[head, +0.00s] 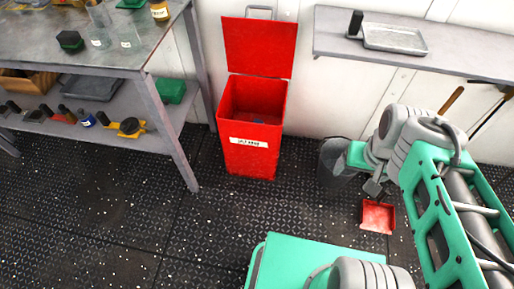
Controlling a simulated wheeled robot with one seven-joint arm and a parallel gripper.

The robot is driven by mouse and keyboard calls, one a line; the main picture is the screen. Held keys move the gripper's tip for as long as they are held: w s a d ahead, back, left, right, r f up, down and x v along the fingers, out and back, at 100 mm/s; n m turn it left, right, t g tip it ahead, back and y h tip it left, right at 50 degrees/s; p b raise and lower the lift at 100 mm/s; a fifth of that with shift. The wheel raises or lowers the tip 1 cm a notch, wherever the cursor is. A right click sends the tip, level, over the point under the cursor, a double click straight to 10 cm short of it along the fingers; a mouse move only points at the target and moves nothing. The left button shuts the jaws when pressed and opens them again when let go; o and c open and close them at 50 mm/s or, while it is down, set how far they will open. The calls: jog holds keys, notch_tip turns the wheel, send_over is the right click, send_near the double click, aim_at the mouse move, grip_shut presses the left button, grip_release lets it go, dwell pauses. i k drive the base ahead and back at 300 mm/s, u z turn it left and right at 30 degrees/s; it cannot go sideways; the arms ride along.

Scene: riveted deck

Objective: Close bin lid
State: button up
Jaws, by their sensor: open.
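The red bin (252,155) stands upright on the deck against the white wall, with a white label on its front. Its red lid (259,47) is swung up and stands open behind the mouth, with a grey handle at its top edge. The inside of the bin is partly visible, with something small and bluish low down. My gripper (374,188) is to the right of the bin and lower than the lid, apart from both. It is open with nothing seen between the fingers, which are small in the picture.
A grey workbench (151,65) with jars and tools stands at left, its leg near the bin. A wall shelf (450,62) holding a metal tray is at upper right. A grey bucket (332,161) and a red dustpan (377,217) are near my gripper. Deck before the bin is clear.

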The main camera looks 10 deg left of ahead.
aim_at(253, 47)
jog(key=u, duration=0.65)
jog(key=i, duration=0.55)
jog(key=u, duration=1.4)
